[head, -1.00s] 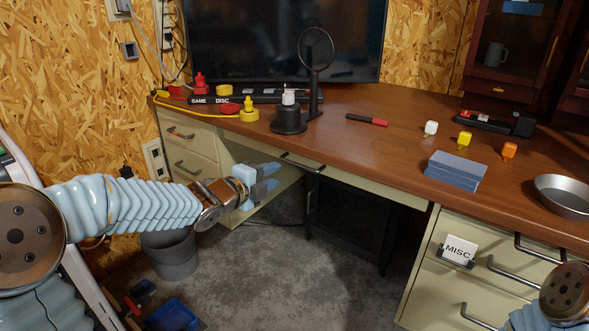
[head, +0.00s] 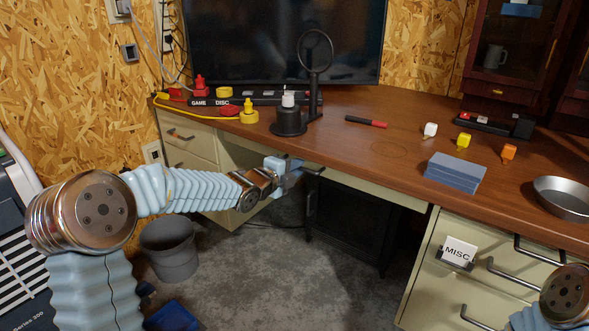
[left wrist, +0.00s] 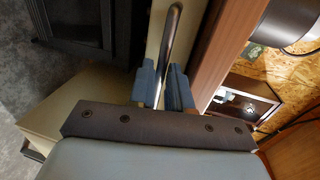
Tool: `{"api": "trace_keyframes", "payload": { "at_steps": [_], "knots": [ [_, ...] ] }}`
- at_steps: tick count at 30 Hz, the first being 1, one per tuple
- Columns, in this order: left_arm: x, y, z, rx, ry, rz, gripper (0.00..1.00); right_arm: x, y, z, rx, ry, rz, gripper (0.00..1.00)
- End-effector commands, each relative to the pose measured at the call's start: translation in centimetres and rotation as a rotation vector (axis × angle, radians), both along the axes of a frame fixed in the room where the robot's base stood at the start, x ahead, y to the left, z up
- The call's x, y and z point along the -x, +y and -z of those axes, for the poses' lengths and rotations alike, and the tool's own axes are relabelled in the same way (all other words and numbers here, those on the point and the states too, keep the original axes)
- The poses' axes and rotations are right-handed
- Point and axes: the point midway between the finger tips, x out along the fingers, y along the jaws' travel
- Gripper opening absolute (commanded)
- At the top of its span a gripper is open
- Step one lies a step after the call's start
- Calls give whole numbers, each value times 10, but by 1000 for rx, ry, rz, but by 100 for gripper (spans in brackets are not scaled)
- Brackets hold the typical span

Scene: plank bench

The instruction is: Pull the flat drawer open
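The flat drawer (head: 375,190) is a thin cream front under the desktop, above the knee space. It looks shut, flush under the desk edge. Its dark bar handle (head: 316,171) is near the drawer's left end, and my left gripper hides part of it. My left gripper (head: 290,171) is at this handle. In the left wrist view its two blue-grey fingers (left wrist: 163,88) are apart, with the handle (left wrist: 172,35) running between them. A gap shows around the bar, so the gripper looks open around it. My right gripper is out of view; only part of my right arm shows.
The wooden desktop (head: 350,155) holds a black round stand (head: 289,120), a red-handled tool (head: 366,121), a blue box (head: 455,171) and a metal bowl (head: 563,197). A grey bin (head: 170,248) stands on the floor. The right cabinet (head: 425,290) has more handles. The floor before the drawer is clear.

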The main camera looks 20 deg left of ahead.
Motion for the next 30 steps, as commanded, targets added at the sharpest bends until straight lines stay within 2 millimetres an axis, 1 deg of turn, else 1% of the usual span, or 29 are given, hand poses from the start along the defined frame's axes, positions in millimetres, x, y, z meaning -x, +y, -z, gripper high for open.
{"api": "trace_keyframes", "payload": {
  "at_steps": [1,3,30],
  "knots": [
    [0,0,0,0,0,0,10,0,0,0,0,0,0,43],
    [0,0,0,0,0,0,0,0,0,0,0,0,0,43],
    [0,0,1,-1,2,0,0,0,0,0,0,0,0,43]
  ]
}}
